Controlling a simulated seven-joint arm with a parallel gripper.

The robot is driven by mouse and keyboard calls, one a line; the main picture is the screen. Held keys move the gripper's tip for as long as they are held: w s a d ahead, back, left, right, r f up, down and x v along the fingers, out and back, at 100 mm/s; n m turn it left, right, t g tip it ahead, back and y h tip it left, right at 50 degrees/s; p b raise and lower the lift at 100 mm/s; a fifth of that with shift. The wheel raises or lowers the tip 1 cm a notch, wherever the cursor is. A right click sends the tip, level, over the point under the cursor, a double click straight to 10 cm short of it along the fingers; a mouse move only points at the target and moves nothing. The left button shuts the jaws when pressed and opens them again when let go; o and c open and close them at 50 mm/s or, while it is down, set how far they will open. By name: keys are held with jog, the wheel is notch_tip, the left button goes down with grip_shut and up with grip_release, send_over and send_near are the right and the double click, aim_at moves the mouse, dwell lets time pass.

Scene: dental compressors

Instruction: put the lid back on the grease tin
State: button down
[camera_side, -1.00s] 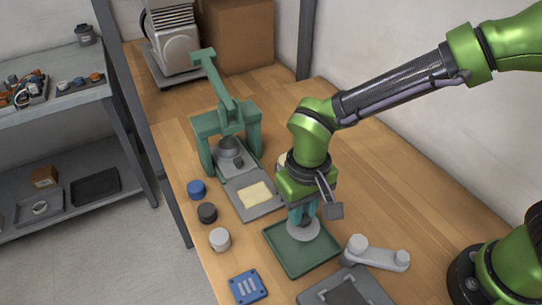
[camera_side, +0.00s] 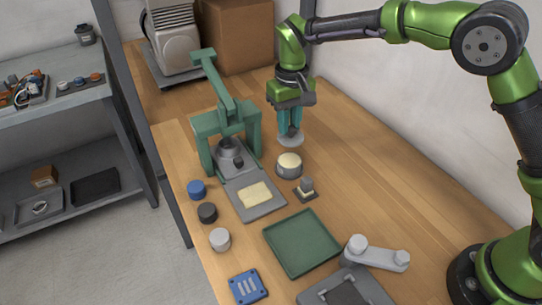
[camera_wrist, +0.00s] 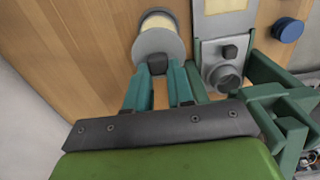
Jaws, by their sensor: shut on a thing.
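The lid is a light grey disc (camera_side: 291,141) with a dark knob. My gripper (camera_side: 291,130) is shut on that knob and holds the lid level above the table, behind the tin in the side view. The grease tin (camera_side: 289,166) is a short grey round pot, open, with cream grease at its top. In the wrist view my fingers (camera_wrist: 160,72) grip the knob, and the lid (camera_wrist: 158,44) hides part of the tin, whose cream grease (camera_wrist: 158,22) shows beyond it. The lid looks apart from the tin; its exact height is unclear.
A green press (camera_side: 226,125) stands left of my gripper, close by. A small dark-based block (camera_side: 305,189) sits in front of the tin. The green tray (camera_side: 302,243) is empty. Blue, black and white round pieces line the left edge.

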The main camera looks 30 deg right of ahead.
jog(key=shift+s+f, duration=0.1)
jog(key=shift+f, duration=3.1)
jog(key=shift+f, duration=0.2)
jog(key=shift+c, duration=2.1)
grip_release()
jog(key=shift+r, duration=0.15)
jog(key=shift+r, duration=3.4)
grip_shut()
